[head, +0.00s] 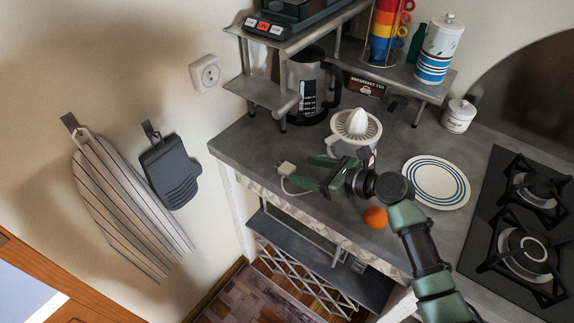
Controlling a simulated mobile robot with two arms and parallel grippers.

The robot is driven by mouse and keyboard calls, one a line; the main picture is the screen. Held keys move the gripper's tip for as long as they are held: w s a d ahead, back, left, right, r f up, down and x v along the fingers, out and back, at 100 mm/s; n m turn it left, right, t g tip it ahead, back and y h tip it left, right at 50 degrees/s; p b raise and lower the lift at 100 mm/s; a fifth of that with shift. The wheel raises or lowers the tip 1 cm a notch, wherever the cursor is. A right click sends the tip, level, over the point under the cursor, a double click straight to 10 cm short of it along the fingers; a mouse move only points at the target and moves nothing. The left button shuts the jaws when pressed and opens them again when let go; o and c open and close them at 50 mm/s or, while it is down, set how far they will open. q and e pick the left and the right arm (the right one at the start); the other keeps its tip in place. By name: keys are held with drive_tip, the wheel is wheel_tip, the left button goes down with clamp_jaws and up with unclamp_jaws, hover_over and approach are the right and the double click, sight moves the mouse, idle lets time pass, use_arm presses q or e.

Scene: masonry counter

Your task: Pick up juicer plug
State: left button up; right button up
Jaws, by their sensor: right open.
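The juicer plug (286,168) is a small white plug near the counter's left front edge. Its pale cord bends below it toward my right gripper. The white juicer (354,128) with a ribbed cone stands upright behind my gripper, partly hidden by it. My right gripper (300,172) is open, with its fingers pointing left toward the plug. The plug shows just beyond the fingertips, not gripped; whether they touch it I cannot tell. My left gripper is not in view.
A wall socket (206,73) is at upper left. An orange (375,217) lies beside my right arm, near the front edge. A striped plate (436,182) and a gas hob (520,225) are on the right. The counter's left corner is clear.

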sight(286, 167)
drive_tip(key=x, duration=0.2)
drive_tip(key=shift+a+f+p, duration=0.1)
drive_tip(key=shift+a+p, duration=0.25)
drive_tip(key=shift+a, duration=0.05)
drive_tip(key=shift+x, duration=1.25)
drive_tip(key=shift+w+f, duration=0.1)
drive_tip(key=shift+f, duration=0.1)
clamp_jaws()
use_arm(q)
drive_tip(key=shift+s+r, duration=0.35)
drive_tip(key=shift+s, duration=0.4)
use_arm(e)
drive_tip(key=shift+r, duration=0.1)
